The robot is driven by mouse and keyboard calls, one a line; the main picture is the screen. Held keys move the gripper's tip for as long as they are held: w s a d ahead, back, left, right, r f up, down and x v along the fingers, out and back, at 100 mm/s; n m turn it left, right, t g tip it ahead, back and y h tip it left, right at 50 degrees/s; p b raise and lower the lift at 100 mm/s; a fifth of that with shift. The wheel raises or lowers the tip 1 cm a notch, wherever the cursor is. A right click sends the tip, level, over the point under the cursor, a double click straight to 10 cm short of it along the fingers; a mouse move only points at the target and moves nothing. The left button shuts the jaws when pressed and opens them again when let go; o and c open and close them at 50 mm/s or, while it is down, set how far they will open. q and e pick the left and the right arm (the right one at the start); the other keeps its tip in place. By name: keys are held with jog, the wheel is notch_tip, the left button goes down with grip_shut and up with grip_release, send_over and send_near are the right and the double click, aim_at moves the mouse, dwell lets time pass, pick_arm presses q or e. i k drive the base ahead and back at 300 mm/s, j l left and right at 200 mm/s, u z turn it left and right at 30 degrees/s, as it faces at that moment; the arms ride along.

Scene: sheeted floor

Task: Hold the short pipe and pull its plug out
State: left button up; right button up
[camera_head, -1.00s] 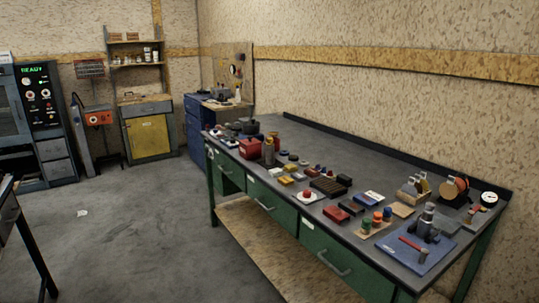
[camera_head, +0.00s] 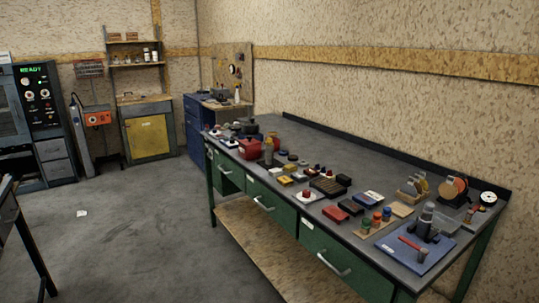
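Neither of my grippers is in view. I cannot pick out the short pipe or its plug for certain at this distance. A dark grey upright cylinder with a lighter top (camera_head: 427,219) stands on a blue mat (camera_head: 404,259) at the near right end of the workbench. A small grey cylinder with a yellowish top (camera_head: 268,150) stands farther left on the bench, beside a red box (camera_head: 250,149). Whether either is the pipe cannot be told.
The long green workbench (camera_head: 309,230) runs along the right wall, with many small items along its front. Its rear top is mostly clear. Grey floor (camera_head: 140,235) lies open to its left. A dark-legged table (camera_head: 8,205) is at the left edge.

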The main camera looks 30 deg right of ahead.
aim_at(268, 140)
jog(key=i+j+z, duration=0.25)
jog(key=i, duration=0.15)
jog(key=i+j+z, duration=0.25)
jog(key=i, duration=0.15)
jog(key=l, duration=0.1)
